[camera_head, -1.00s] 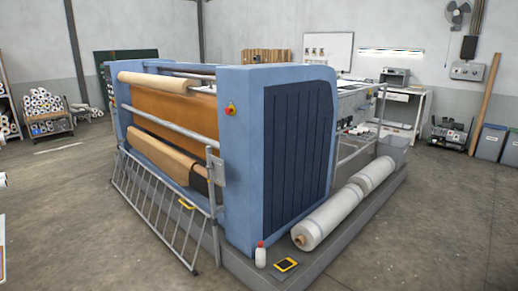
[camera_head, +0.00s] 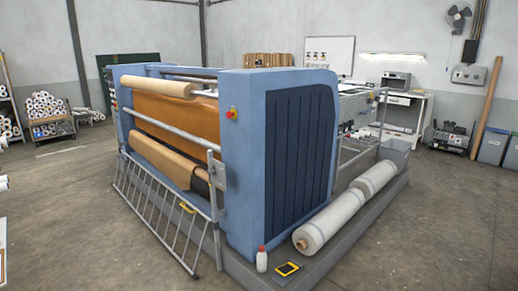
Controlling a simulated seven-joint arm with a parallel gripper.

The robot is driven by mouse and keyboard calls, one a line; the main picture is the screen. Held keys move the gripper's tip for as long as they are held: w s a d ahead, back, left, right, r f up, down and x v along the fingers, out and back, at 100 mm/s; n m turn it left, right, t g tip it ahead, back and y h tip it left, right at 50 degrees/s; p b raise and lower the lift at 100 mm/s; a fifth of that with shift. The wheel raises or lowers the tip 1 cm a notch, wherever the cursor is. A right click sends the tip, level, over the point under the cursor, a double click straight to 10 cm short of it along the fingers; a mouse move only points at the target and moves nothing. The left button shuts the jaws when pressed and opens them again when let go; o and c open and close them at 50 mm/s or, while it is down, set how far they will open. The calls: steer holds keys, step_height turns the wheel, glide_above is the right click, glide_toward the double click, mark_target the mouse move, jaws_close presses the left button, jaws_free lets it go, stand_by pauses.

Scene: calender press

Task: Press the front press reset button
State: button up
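The large blue press (camera_head: 247,170) stands in the middle of the view, with an orange-brown sheet (camera_head: 175,117) and rolls on its front. A red button on a yellow plate (camera_head: 232,113) is on the blue front face, near the right end of the rollers. A small grey box (camera_head: 217,176) is on the post at the right end of the front gate. I cannot make out a labelled reset button at this distance. My gripper is not in view.
A slatted metal gate (camera_head: 160,209) stands along the press front. White rolls (camera_head: 330,222) lie on the right-hand plinth; a white bottle with a red cap (camera_head: 262,259) and a yellow-and-black device (camera_head: 288,269) are near its corner. Open concrete floor (camera_head: 80,235) lies at the front left.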

jaws_close()
stand_by(0.3)
stand_by(0.8)
